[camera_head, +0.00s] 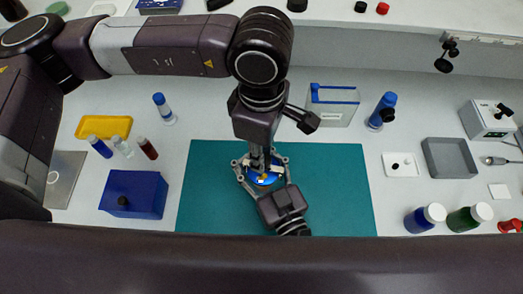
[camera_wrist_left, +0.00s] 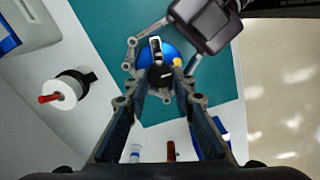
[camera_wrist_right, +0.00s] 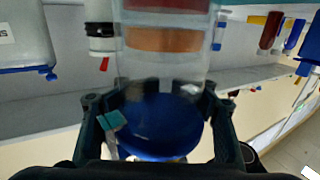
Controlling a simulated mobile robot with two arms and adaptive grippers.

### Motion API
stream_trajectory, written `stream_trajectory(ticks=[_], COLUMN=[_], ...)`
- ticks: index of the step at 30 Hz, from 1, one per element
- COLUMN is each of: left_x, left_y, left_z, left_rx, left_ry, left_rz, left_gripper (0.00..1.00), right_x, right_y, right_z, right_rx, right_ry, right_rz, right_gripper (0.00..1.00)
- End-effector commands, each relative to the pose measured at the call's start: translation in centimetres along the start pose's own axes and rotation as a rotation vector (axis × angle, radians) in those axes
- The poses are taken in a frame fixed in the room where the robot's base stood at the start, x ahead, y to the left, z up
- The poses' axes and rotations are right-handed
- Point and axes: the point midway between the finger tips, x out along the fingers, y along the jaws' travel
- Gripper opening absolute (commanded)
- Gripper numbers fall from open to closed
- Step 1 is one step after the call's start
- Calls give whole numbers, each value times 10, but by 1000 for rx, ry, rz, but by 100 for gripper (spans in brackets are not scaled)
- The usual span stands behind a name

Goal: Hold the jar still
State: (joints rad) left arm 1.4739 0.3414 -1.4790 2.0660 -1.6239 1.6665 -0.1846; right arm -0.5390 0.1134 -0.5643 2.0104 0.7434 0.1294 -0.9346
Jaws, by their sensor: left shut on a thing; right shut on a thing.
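The jar stands on the teal mat (camera_head: 210,195); its round blue lid (camera_head: 253,178) shows from above. In the right wrist view the picture is upside down, and the clear jar (camera_wrist_right: 165,62) holds red and orange layers, with the blue lid (camera_wrist_right: 160,130) lowest. My right gripper (camera_wrist_right: 157,98) is shut around the jar near the lid, one finger on each side. My left gripper (camera_wrist_left: 166,74) points down over the lid and is shut on a small black piece (camera_wrist_left: 160,78) there. A white piece and a yellow spot also show on the lid. The left arm partly hides the lid.
A clear blue-edged box (camera_head: 335,108) and a blue-capped bottle (camera_head: 382,111) stand behind the mat. A blue box (camera_head: 134,194), vials and a yellow tray (camera_head: 104,127) are at left. A grey tray (camera_head: 450,158) and bottles are at right. The mat around the jar is clear.

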Motion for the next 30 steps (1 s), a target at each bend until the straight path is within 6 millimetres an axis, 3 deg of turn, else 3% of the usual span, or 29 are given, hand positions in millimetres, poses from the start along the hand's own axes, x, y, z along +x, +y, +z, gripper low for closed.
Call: stream_trajectory(ticks=[10,26,27,30], left_x=[-1,-1,-1,0], left_y=[1,1,1,1], left_z=[0,0,0,0], left_rx=[134,156,155,155], left_ry=[-1,-1,-1,-1], left_rz=[1,1,1,1], left_gripper=[0,0,26,38], right_x=[0,0,0,0], right_y=[0,0,0,0], right_z=[0,0,0,0], right_rx=[0,0,0,0], right_ry=[-1,-1,-1,-2], right_rz=[-1,-1,-1,-1], right_gripper=[6,6,6,6])
